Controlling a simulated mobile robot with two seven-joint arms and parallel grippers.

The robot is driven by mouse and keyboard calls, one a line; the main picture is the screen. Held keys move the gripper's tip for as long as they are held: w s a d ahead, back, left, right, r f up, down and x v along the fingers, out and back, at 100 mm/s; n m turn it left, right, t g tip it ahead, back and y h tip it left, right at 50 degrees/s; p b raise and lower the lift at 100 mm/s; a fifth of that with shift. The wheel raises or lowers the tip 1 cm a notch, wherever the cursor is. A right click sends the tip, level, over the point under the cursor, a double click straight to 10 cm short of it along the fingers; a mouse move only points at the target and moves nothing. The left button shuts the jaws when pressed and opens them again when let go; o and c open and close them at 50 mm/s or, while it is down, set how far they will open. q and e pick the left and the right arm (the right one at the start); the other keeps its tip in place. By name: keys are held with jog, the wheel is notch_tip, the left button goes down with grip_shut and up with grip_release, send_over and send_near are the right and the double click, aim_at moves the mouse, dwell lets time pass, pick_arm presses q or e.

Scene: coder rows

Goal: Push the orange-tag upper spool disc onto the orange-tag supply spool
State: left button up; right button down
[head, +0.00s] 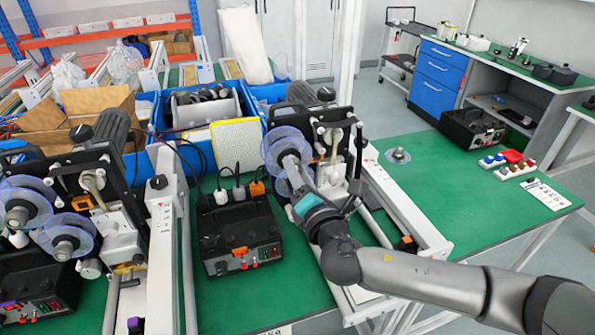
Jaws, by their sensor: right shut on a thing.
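My right gripper (300,192) reaches in from the right to the front of the middle coder machine. It is shut on a translucent blue upper spool disc (271,146), near the disc's grey hub. The disc stands roughly upright at the machine's upper spool position. The supply spool behind it is mostly hidden, so I cannot tell whether the disc is fully seated. A second blue disc (281,187) shows just below, partly covered by the gripper. An orange part (257,188) sits left of the gripper; I cannot tell whether it is the tag. My left gripper is out of view.
A black control box (238,238) stands left of my forearm. Another coder machine (105,190) with blue spools is at the left. Blue bins (205,108) stand behind. A white rail frame (408,205) runs right of the gripper.

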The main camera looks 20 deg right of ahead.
dwell(0.4)
jog(key=shift+w, duration=0.55)
dwell(0.4)
jog(key=shift+c, duration=1.9)
grip_release()
